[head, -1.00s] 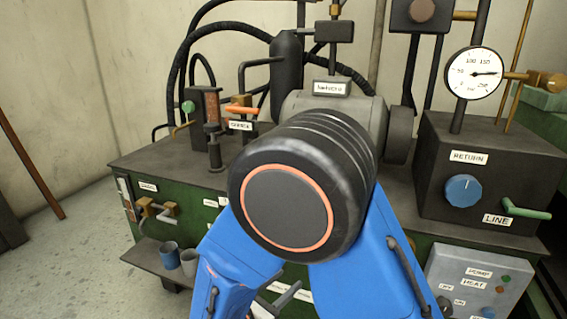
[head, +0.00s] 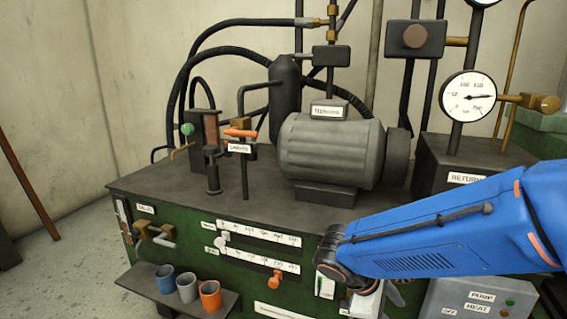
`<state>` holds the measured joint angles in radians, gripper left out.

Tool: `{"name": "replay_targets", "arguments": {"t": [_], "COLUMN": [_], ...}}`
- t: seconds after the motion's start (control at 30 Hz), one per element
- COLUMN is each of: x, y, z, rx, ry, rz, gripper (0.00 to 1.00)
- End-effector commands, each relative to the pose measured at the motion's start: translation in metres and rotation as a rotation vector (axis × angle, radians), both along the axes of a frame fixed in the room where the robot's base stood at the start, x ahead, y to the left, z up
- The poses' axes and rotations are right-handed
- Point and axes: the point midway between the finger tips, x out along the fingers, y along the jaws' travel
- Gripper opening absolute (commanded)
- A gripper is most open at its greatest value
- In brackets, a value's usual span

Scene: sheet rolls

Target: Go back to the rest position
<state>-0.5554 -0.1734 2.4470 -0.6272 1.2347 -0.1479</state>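My blue arm (head: 450,235) reaches in from the right edge in the head view and points left, in front of the green machine. It ends in a dark rounded joint (head: 333,262) near the front edge of the machine's top. My gripper's fingers cannot be made out, so I cannot see whether they are open or hold anything.
The green machine's dark top (head: 165,180) carries a grey motor (head: 325,150), an orange-handled valve (head: 240,134) and a pressure gauge (head: 467,97). A low shelf (head: 145,279) at front left holds blue, grey and orange cups. Floor (head: 60,275) at left is clear.

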Motion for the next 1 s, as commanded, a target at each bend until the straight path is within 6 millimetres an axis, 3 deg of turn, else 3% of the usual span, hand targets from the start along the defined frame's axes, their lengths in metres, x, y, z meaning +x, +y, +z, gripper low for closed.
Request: {"name": "replay_targets", "arguments": {"t": [0.33, 0.7, 1.0], "x": [-0.046, -0.081, -0.095], "y": [-0.029, -0.035, -0.033], "z": [0.021, 0.049, 0.069], "rx": [0.321, 0.643, 0.812], "ry": [-0.183, -0.433, -0.589], "rz": [-0.345, -0.672, -0.831], "gripper": [0.44, 0.44, 0.44]}}
